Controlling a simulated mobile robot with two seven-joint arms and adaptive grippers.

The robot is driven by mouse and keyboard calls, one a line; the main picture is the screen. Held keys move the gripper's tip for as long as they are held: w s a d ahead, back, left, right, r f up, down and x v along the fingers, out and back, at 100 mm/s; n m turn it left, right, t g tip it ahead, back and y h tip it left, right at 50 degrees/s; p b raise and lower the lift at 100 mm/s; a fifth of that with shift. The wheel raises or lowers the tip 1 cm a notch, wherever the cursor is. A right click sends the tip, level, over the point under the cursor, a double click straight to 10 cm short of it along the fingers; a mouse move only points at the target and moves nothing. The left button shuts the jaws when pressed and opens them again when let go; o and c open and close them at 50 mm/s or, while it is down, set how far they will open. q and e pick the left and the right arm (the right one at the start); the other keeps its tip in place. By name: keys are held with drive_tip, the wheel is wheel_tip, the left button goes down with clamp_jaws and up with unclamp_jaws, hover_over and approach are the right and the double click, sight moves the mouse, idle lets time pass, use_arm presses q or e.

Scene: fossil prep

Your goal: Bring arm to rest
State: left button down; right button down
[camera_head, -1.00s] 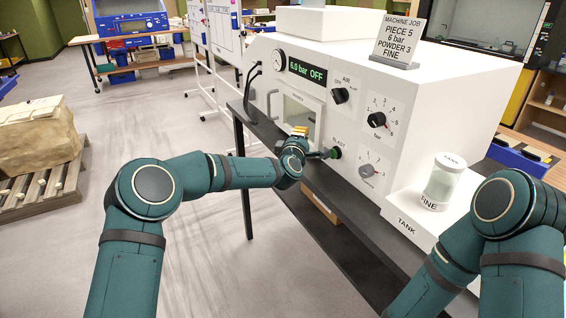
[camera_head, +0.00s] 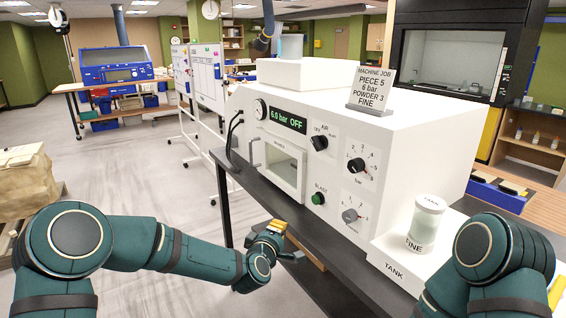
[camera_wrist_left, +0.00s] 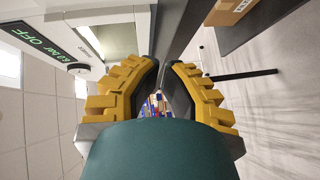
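My left arm (camera_head: 190,250) reaches in from the left in the head view. Its gripper (camera_head: 285,246) hangs low in front of the white blasting machine (camera_head: 420,135), apart from the green blast button (camera_head: 318,198). In the left wrist view the yellow-padded fingers (camera_wrist_left: 164,66) have a gap between their tips and hold nothing. My right arm (camera_head: 490,258) is bent at the lower right; its gripper is out of view. The machine's display (camera_head: 286,120) reads 6.0 bar OFF.
The machine stands on a dark bench (camera_head: 275,205) whose front edge is close to my left gripper. A jar (camera_head: 425,222) marked FINE stands on the tank ledge at the right. A pale block (camera_head: 25,175) is at the left. Floor between is clear.

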use_arm(q)
drive_tip(key=s+f+m+g, duration=0.4)
drive_tip(key=s+f, duration=0.3)
drive_tip(key=f, duration=0.4)
drive_tip(key=s+a+f+m+g, duration=0.2)
drive_tip(key=s+f, duration=0.3)
drive_tip(key=s, duration=0.4)
drive_tip(key=s+a+f+m+g, duration=0.2)
drive_tip(key=s+a+f+g, duration=0.1)
drive_tip(key=s, duration=0.6)
drive_tip(key=s+a+f+m+g, duration=0.2)
drive_tip(key=s+f+m+g, duration=0.1)
drive_tip(key=s+f, duration=0.5)
drive_tip(key=shift+s+a+g, duration=0.4)
drive_tip(key=shift+s+g, duration=0.35)
drive_tip(key=shift+g, duration=0.15)
